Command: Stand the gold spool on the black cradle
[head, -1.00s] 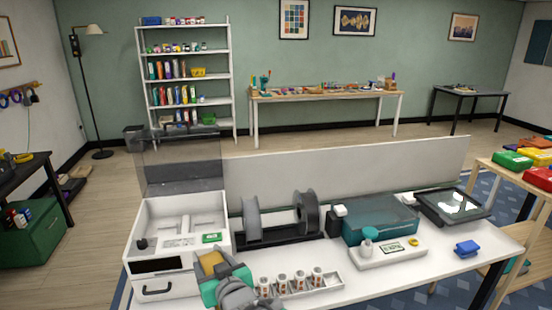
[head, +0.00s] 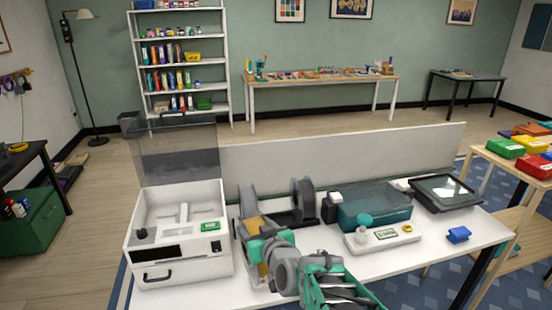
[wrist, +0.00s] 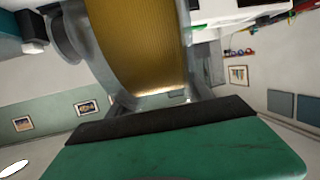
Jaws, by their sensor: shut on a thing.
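The gold spool (head: 251,228) has grey flanges and is held by my gripper (head: 261,246) above the white bench. It fills the upper middle of the wrist view (wrist: 146,48), with a green, black-padded finger below it. In the head view it is in front of the left end of the black cradle (head: 284,218), overlapping it. My wrist hides part of the gold spool and the cradle's front. Whether the gold spool touches the cradle cannot be told.
A white open-lidded machine (head: 178,262) stands close left of the spool. A white scale (head: 384,238) and a teal box (head: 374,212) are to the right. A low partition (head: 345,147) runs behind. My arm largely hides the bench's front middle.

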